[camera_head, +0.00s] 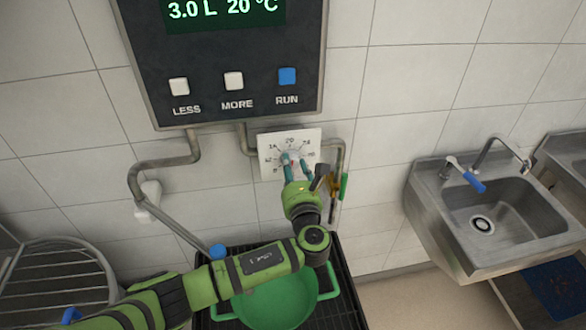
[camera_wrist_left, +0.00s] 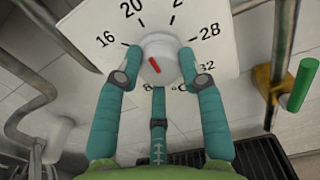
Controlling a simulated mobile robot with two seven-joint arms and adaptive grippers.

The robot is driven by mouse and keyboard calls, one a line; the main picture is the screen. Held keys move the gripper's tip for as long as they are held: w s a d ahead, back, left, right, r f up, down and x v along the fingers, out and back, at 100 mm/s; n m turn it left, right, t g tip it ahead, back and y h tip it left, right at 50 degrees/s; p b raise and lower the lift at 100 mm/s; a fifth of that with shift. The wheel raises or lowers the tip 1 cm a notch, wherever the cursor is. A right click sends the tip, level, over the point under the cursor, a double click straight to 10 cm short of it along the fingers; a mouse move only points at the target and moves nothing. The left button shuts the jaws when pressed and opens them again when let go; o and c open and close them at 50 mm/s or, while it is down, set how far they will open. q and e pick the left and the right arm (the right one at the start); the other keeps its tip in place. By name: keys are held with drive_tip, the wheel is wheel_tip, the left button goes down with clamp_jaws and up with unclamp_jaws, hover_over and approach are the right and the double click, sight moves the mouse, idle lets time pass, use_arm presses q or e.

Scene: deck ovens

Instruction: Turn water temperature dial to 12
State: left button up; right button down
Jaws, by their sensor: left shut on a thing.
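The water temperature dial is a white square plate (camera_head: 311,136) with black numbers, under the control panel; its plate (camera_wrist_left: 222,22) fills the top of the left wrist view. A round white knob (camera_wrist_left: 163,45) with a red mark (camera_wrist_left: 154,65) sits at its middle. The red mark lies on the knob's lower left part; its exact reading is unclear. 16, 20, 28 and 32 can be read; 12 is hidden behind a finger in the wrist view. My left gripper (camera_head: 295,163) is shut on the knob, one teal finger on each side, also in the wrist view (camera_wrist_left: 161,66).
The panel (camera_head: 222,52) above shows 3.0 L and 20 °C, with LESS, MORE and RUN buttons. A green-handled valve (camera_head: 344,186) and pipes are close at the dial's right. A green pot (camera_head: 270,308) stands below my arm. A sink (camera_head: 500,215) is at the right.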

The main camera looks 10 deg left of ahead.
use_arm(q)
drive_tip(key=shift+f, duration=0.3)
use_arm(e)
drive_tip(key=shift+w, duration=0.4)
